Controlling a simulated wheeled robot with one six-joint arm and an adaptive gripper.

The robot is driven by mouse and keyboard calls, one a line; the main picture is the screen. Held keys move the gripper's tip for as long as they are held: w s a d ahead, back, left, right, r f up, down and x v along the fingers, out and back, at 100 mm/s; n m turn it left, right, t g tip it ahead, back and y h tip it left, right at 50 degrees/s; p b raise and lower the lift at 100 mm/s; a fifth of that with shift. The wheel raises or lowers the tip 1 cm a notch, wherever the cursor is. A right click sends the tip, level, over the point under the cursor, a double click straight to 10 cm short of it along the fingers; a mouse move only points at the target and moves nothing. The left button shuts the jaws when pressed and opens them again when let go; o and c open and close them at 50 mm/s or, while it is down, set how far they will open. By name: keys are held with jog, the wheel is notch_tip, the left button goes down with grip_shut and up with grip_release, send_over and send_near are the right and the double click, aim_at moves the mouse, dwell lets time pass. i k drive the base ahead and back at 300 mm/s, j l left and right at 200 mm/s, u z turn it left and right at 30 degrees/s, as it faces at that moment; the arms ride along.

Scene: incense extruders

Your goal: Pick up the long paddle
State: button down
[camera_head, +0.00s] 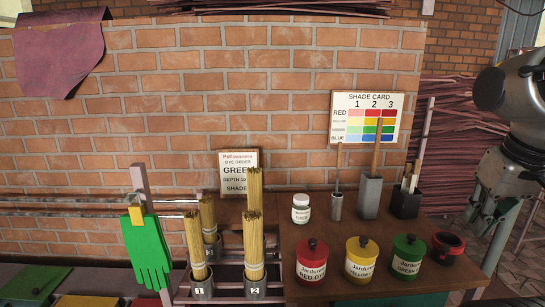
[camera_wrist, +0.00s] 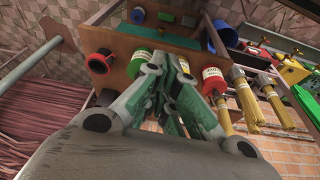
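The long paddle (camera_head: 377,145) is a tall brown wooden strip. It stands upright in a tall grey holder (camera_head: 370,197) on the wooden table, with its upper end in front of the shade card. Its lower end is hidden inside the holder. My gripper (camera_head: 478,216) hangs at the far right, apart from the paddle and to its right, past the black holder. In the wrist view my gripper (camera_wrist: 174,95) has its fingers angled toward each other. Any gap between the tips is unclear. I cannot pick out the paddle in the wrist view.
A metal cup (camera_head: 336,207) with a thin stick stands left of the grey holder, and a black holder (camera_head: 405,204) with several sticks stands right of it. Red (camera_head: 312,266), yellow (camera_head: 360,264) and green (camera_head: 408,262) dye tins and a black-red pot (camera_head: 447,247) line the table front.

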aim_at(379, 125)
jog(key=u, duration=1.6)
jog(key=z, duration=1.95)
jog(key=i+j+z, duration=0.2)
jog(key=i+j, duration=0.2)
